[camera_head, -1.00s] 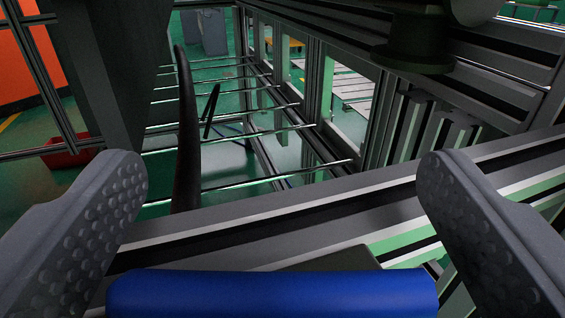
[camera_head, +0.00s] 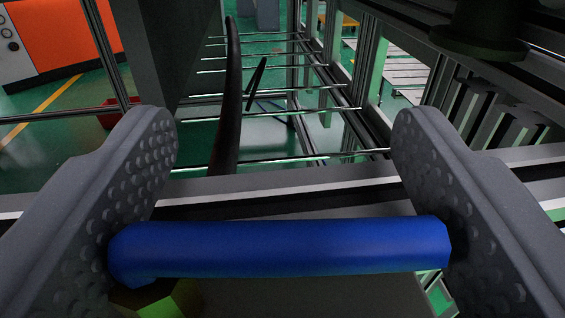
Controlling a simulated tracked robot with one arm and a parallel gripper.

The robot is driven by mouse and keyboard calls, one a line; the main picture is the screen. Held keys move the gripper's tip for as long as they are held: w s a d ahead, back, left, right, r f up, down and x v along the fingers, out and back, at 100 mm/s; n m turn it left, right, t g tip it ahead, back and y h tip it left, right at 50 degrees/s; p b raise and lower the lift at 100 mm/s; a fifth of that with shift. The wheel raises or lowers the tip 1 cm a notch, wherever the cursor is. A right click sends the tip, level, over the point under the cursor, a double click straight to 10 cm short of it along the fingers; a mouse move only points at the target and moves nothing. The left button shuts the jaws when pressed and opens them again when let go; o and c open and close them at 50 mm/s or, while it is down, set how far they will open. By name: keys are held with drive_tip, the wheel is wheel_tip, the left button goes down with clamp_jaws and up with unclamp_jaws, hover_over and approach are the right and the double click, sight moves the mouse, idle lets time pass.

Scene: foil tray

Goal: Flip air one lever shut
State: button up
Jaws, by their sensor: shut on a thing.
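The blue lever (camera_head: 285,247) lies crosswise low in the view, between the two padded fingers of my gripper (camera_head: 280,235). Its left end meets the left finger pad and its right end meets the right finger pad, so the gripper is shut on it along its length. A brass-coloured hex fitting (camera_head: 158,300) shows under the lever's left end. The rest of the valve is hidden below the lever and the picture's bottom edge.
A grey metal profile beam (camera_head: 300,192) runs across just behind the lever. A dark curved hose (camera_head: 229,100) rises beyond it. A dark round part (camera_head: 478,35) hangs at upper right. An orange machine (camera_head: 60,38) stands far left.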

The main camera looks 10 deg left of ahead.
drive_tip(key=shift+w+n+y+b, duration=0.25)
drive_tip(key=shift+n+y+b, duration=0.6)
drive_tip(key=shift+y, duration=0.35)
drive_tip(key=shift+g, duration=0.3)
drive_tip(key=o, duration=0.9)
drive_tip(key=shift+o, duration=0.2)
drive_tip(key=shift+a, duration=0.1)
drive_tip(key=shift+s, duration=0.1)
drive_tip(key=p+v, duration=0.3)
drive_tip(key=v, duration=1)
drive_tip(key=shift+s+d, duration=0.25)
drive_tip(key=shift+s, duration=0.05)
